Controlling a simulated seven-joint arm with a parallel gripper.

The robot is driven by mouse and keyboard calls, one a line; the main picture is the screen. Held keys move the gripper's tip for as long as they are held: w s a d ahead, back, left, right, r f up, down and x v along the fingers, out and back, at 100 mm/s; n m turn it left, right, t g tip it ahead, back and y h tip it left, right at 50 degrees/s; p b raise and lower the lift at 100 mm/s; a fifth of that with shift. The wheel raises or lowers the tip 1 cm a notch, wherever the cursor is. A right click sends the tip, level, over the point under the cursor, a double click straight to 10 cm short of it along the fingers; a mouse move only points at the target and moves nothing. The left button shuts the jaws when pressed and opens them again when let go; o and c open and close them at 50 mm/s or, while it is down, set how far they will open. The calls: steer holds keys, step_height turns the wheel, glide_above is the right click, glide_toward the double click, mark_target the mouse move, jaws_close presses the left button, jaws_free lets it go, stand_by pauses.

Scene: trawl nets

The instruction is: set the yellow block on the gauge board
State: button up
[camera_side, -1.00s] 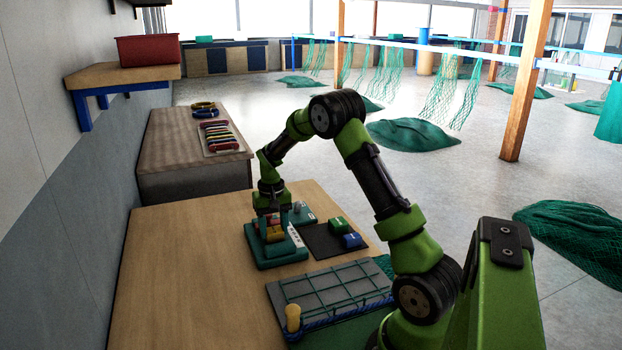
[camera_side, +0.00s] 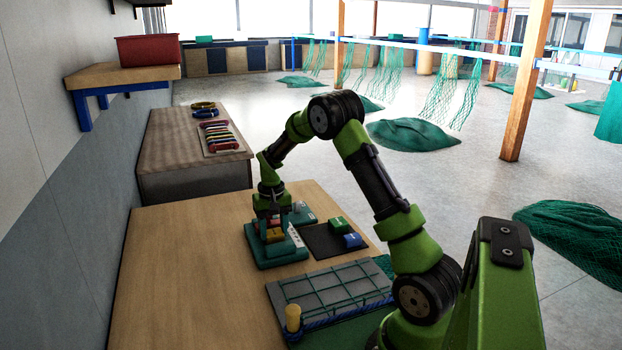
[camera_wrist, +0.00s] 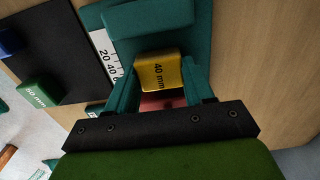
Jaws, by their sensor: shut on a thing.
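The yellow block (camera_side: 274,235), marked 40 mm, also shows in the wrist view (camera_wrist: 159,72). My gripper (camera_wrist: 158,80) is shut on it, one teal finger on each side. In the side view my gripper (camera_side: 270,222) points down over the teal gauge board (camera_side: 262,258). The board carries a white scale strip (camera_wrist: 106,58) with numbers. In the wrist view a teal raised block of the board (camera_wrist: 148,17) stands just beyond the yellow block. A reddish surface (camera_wrist: 160,103) shows beneath it. I cannot tell whether the yellow block's underside touches the board.
A dark mat (camera_side: 318,243) right of the board holds a green block (camera_side: 337,224) and a blue block (camera_side: 352,240). A netted frame (camera_side: 330,292) with a yellow peg (camera_side: 292,318) stands nearer. The table's left part (camera_side: 175,270) is clear.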

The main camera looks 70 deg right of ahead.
steer(key=shift+f, duration=0.15)
steer(key=o, duration=1.1)
step_height(320, 180, up, 17)
steer(key=shift+f, duration=0.1)
